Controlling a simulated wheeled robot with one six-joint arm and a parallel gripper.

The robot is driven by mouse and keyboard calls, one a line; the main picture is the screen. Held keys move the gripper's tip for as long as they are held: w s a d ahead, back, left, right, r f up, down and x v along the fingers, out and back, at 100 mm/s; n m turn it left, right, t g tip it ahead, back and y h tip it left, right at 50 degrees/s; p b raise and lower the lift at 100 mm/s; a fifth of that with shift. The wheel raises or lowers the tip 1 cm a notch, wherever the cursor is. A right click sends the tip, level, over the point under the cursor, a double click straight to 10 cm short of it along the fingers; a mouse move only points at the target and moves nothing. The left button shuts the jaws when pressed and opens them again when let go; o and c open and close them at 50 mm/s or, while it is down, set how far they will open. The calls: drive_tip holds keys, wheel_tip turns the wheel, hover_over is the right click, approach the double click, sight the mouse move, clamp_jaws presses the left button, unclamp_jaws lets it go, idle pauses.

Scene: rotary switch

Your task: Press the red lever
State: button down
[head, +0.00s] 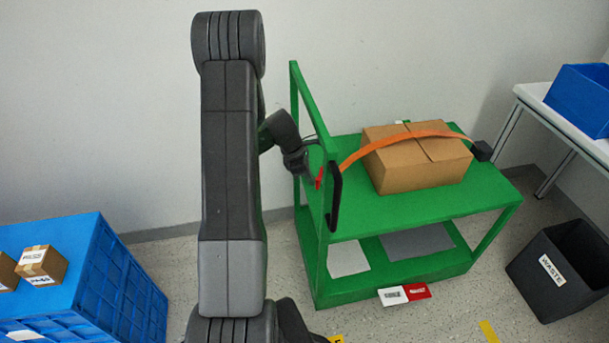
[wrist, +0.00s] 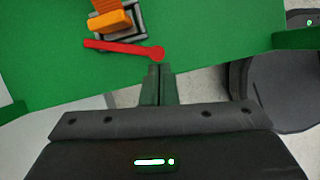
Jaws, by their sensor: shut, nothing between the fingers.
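The red lever (wrist: 122,47) shows in the wrist view, lying nearly level across the green panel, with its round end (wrist: 157,53) at the right. In the head view the red lever (head: 319,180) is a small red shape at the left end of the green cart (head: 420,207). My gripper (wrist: 158,68) is shut and empty, its fingertips just below the lever's round end in the wrist view; I cannot tell whether they touch. In the head view my wrist is close to the lever, and the fingers are mostly hidden.
An orange strap (head: 405,138) runs over a cardboard box (head: 415,165) on the cart. A black handle (head: 335,197) stands beside the lever. A blue crate (head: 110,280) is at left, a waste bin (head: 560,270) at right. Floor shows in front of the cart.

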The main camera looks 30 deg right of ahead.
drive_tip(key=s+d+n+t, duration=0.1)
drive_tip(key=s+d+n, duration=0.1)
drive_tip(key=n, duration=0.1)
drive_tip(key=shift+s+d+n, duration=0.1)
drive_tip(key=shift+d+n, duration=0.05)
drive_tip(key=shift+n, duration=0.15)
drive_tip(key=shift+s+d, duration=0.25)
drive_tip(key=shift+d, duration=0.2)
drive_tip(key=p+v, duration=0.1)
drive_tip(key=v, duration=0.6)
drive_tip(key=shift+a+r+p, duration=0.2)
drive_tip(key=shift+p, duration=0.2)
drive_tip(key=shift+s+f, duration=0.1)
